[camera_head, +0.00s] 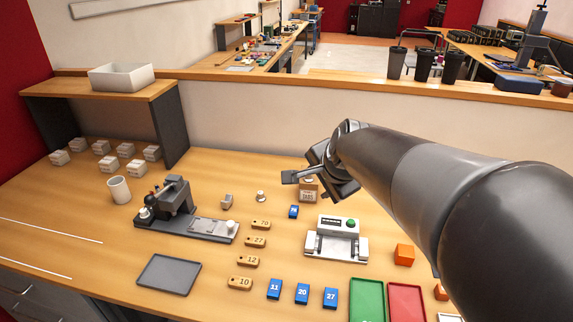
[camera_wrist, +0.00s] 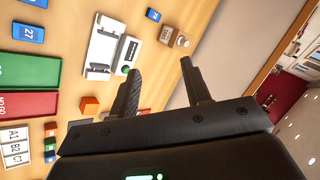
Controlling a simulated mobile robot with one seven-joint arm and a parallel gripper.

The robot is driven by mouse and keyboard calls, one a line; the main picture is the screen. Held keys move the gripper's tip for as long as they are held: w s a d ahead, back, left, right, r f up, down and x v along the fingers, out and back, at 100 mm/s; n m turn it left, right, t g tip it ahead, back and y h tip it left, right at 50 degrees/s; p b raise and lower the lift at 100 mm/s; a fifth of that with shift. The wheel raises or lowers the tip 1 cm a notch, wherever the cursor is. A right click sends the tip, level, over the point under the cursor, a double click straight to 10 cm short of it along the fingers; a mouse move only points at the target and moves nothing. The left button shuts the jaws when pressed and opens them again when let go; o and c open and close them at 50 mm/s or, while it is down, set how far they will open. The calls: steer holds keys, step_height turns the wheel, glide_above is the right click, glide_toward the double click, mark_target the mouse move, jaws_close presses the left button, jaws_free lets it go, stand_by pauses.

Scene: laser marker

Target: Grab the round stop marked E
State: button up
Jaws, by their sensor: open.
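Small pale round pieces that could be the stop stand on the bench. One (camera_head: 261,196) is alone near the middle in the head view. Another round piece (camera_wrist: 182,41) shows beside a brown block (camera_wrist: 166,34) in the wrist view; in the head view that block (camera_head: 308,195) sits just below my gripper. I cannot read a letter E on any of them. My gripper (camera_head: 310,178) is open and empty, above the back right of the bench. Its two fingers (camera_wrist: 160,68) are spread apart in the wrist view, with nothing between them.
A dark fixture (camera_head: 185,212) stands left of the lone round piece. A white device with a green button (camera_head: 336,238) is in front of my gripper. Wooden numbered tags (camera_head: 255,242) and blue numbered blocks (camera_head: 302,293) lie in front. A partition runs behind the bench.

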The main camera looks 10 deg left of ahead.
mark_target(262, 194)
steer(key=w+a+r+m+t+y, duration=0.1)
steer(key=w+a+m+t+y, duration=0.35)
steer(key=w+a+m, duration=1.15)
steer(key=f+m, duration=0.1)
steer(key=f, duration=0.7)
steer(key=d+f+g+y, duration=0.1)
steer(key=f, duration=0.7)
steer(key=f+m, duration=0.1)
steer(key=f, duration=0.7)
steer(key=shift+w+d+m+g+y, duration=0.15)
steer(key=shift+w+m+g+y, duration=0.05)
steer(key=shift+m+g+y, duration=0.1)
steer(key=x, duration=0.5)
steer(key=shift+f, duration=0.1)
steer(key=shift+w+r+x, duration=0.15)
steer(key=shift+x, duration=1.25)
steer(key=shift+w+r+x, duration=0.1)
steer(key=shift+x, duration=1.3)
steer(key=shift+d, duration=0.1)
jaws_close()
